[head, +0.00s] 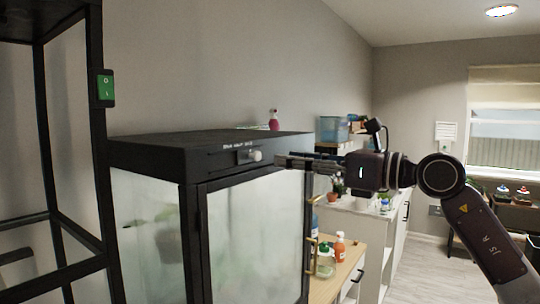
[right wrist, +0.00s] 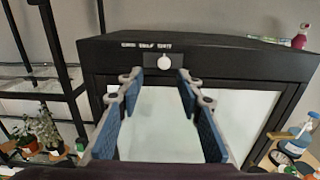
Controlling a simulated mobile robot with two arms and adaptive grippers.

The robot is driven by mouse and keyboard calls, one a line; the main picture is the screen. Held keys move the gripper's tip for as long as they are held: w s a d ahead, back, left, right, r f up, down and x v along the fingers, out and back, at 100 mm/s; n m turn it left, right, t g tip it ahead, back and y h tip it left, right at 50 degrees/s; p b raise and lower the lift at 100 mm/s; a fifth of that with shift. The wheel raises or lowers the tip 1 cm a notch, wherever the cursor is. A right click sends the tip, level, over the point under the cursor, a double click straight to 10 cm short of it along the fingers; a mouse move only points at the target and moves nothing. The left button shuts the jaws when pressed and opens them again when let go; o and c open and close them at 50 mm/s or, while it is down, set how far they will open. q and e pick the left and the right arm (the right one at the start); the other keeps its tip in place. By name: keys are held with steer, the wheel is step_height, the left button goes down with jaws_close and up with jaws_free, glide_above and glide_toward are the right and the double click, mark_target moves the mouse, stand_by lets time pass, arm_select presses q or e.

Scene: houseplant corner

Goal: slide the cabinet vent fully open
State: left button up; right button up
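The cabinet (head: 150,152) is black-framed with frosted panels. On its top front band sits the vent slider, a dark plate with a round pale knob (head: 255,155) under small white lettering too small to read surely. In the right wrist view the knob (right wrist: 164,62) sits beneath the right-hand end of the lettering. My right gripper (head: 279,162) points at the band from the right, just short of the knob. In the right wrist view its two blue-padded fingers (right wrist: 158,82) are spread with nothing between them, and the knob shows beyond the gap between the tips. My left gripper is not in view.
A pink spray bottle (head: 274,120) stands on the cabinet top. Bottles, including an orange one (head: 340,246), stand on a wooden top to the right. The floor (head: 425,262) is clear at the right.

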mark_target(259, 155)
steer(key=p+x, duration=0.3)
steer(key=x, duration=0.4)
steer(key=shift+w+r+p, duration=0.15)
steer(key=shift+w+p, duration=0.15)
steer(key=shift+w+a, duration=0.1)
steer(key=shift+w, duration=0.15)
steer(key=shift+f, duration=0.2)
jaws_close()
